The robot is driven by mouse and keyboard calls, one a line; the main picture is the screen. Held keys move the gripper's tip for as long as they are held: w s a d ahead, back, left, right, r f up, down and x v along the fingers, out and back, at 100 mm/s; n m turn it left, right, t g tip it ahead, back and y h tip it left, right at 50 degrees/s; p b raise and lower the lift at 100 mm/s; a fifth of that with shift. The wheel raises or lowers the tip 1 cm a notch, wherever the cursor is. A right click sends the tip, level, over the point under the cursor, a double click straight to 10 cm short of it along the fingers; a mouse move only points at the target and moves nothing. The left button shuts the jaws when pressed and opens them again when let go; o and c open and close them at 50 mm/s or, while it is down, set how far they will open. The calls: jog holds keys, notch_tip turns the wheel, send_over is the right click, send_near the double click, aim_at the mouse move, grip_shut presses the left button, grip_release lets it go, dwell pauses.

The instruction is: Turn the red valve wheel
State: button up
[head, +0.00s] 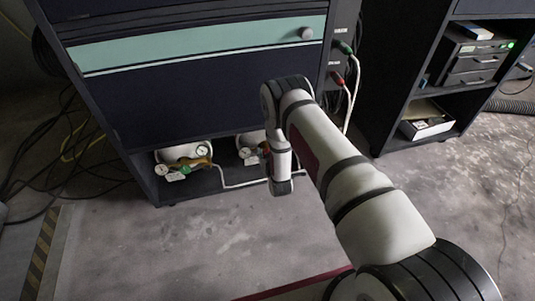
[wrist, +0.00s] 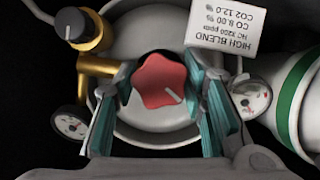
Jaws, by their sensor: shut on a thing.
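The red valve wheel (wrist: 160,80) is a lobed knob with a pale mark near its lower right edge. It sits in front of a round pale cylinder (wrist: 150,134) in the wrist view. My gripper (wrist: 161,75) is shut on the wheel, with one teal-padded finger at its left and one at its right. In the head view my forearm and wrist reach to the lower shelf of the dark cabinet, and they hide most of the grip there.
A brass regulator (wrist: 97,66) with a black knob and gauges flanks the wheel. A white HIGH BLEND label (wrist: 224,28) hangs above right; a green-banded cylinder (wrist: 290,105) is at right. The floor (head: 200,245) in front is mostly clear.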

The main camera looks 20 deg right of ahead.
jog(key=shift+n+h, duration=0.8)
jog(key=shift+n, duration=0.5)
jog(key=o, duration=1.2)
jog(key=shift+c, duration=0.2)
jog(key=shift+s, duration=0.1)
jog(key=v, duration=1.1)
jog(key=shift+s+a, duration=0.2)
jog(key=shift+s, duration=0.2)
